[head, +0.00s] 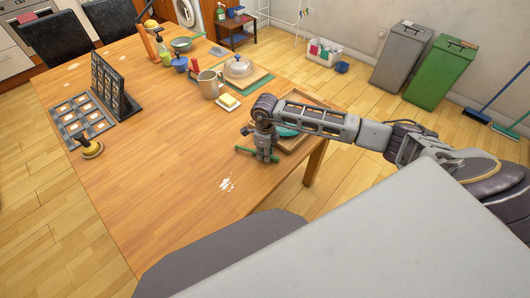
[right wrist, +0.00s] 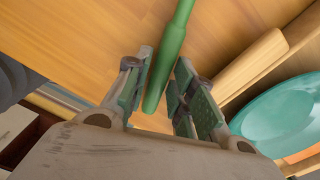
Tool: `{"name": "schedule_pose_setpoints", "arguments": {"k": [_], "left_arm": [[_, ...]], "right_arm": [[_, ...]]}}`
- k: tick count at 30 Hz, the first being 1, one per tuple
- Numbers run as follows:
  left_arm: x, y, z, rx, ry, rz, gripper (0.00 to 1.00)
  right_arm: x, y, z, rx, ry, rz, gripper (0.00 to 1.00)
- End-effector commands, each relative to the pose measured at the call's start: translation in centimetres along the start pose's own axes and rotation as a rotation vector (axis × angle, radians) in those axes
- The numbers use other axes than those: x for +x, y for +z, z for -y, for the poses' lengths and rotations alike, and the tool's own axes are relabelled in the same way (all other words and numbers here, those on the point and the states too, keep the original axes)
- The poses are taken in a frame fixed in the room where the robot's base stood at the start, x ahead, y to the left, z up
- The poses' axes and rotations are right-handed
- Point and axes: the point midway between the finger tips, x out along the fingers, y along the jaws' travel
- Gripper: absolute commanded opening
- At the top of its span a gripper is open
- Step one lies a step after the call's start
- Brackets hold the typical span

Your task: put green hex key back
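A green bar-like thing, which I take to be the green hex key (head: 246,149), lies at the right edge area of the wooden table, left of a wooden tray. In the right wrist view a long green shaft (right wrist: 172,48) runs between the two fingers. My right gripper (head: 264,157) is low over it, pointing down, with its fingers (right wrist: 165,60) on either side. The fingers look parted, with narrow gaps beside the shaft; contact is not clear. The middle of the key is hidden by the gripper in the head view. My left gripper is not in view.
The wooden tray (right wrist: 250,72) with a teal plate (right wrist: 275,115) is close beside my right gripper. A butter dish (head: 228,102), a mug (head: 209,84) and a glass-domed board (head: 238,68) stand farther back. A dark rack (head: 110,82) stands at left. The table's middle (head: 150,150) is clear.

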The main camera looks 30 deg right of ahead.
Motion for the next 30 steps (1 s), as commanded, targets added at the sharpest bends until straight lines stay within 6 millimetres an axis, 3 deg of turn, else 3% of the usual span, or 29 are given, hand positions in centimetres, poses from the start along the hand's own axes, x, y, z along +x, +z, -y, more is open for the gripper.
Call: {"name": "schedule_pose_setpoints", "arguments": {"k": [6, 11, 15, 20, 30], "left_arm": [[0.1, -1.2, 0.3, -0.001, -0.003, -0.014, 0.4], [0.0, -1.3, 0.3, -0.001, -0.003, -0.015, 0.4], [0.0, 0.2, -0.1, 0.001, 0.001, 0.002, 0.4], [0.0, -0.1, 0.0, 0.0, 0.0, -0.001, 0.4], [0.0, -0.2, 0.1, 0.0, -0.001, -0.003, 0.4]], "right_arm": [[0.0, 0.0, 0.0, 0.0, 0.0, 0.0, 0.5], [0.0, 0.0, 0.0, 0.0, 0.0, 0.0, 0.5], [0.0, 0.0, 0.0, 0.0, 0.0, 0.0, 0.5], [-0.6, 0.0, 0.1, 0.0, -0.001, 0.0, 0.5], [-4.5, 0.1, 0.1, 0.0, -0.002, 0.003, 0.5]]}}
